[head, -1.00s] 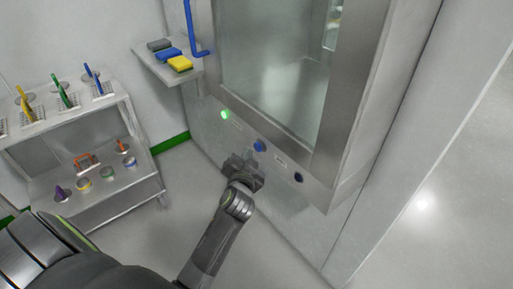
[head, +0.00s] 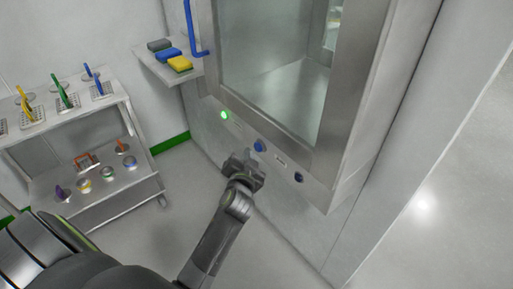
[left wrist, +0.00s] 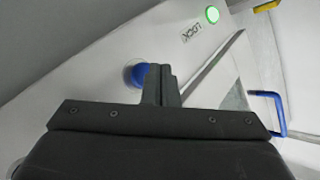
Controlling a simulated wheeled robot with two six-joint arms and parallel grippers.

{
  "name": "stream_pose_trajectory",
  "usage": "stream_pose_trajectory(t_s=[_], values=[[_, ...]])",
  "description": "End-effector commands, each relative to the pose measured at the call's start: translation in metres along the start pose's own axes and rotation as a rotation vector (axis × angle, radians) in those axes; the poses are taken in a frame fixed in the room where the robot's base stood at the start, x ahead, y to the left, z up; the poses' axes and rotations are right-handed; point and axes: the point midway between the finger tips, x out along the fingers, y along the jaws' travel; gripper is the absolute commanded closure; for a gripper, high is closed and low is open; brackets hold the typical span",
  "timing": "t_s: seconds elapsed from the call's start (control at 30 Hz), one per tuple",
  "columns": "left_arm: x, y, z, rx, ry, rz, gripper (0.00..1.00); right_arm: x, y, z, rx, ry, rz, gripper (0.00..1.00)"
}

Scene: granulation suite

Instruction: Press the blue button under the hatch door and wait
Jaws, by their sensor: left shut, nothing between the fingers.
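The blue button (head: 259,146) is a round cap on the steel panel under the hatch door (head: 275,75). My left gripper (head: 247,157) is shut and empty, just below and left of the button in the head view. In the left wrist view, the shut fingers (left wrist: 161,80) overlap the right edge of the blue button (left wrist: 134,75). I cannot tell whether they touch it. A lit green lamp (head: 224,115) sits to the left on the same panel; in the left wrist view it shows beside a "LOCK" label (left wrist: 191,33). My right gripper is out of view.
A dark round control (head: 298,177) sits right of the button. A blue handle (head: 196,30) and a shelf with sponges (head: 170,60) are up left. A steel cart (head: 130,185) with tools and small containers stands left. The floor between is clear.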

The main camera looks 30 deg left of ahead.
Motion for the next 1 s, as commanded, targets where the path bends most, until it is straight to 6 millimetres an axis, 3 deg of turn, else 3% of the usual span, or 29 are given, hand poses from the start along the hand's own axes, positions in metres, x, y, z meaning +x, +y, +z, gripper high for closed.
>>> stream_pose_trajectory(t_s=[1.0], values=[[0.0086,0.0064,-0.0065,0.0,0.0,0.0,1.0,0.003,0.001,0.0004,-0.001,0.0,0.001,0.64]])
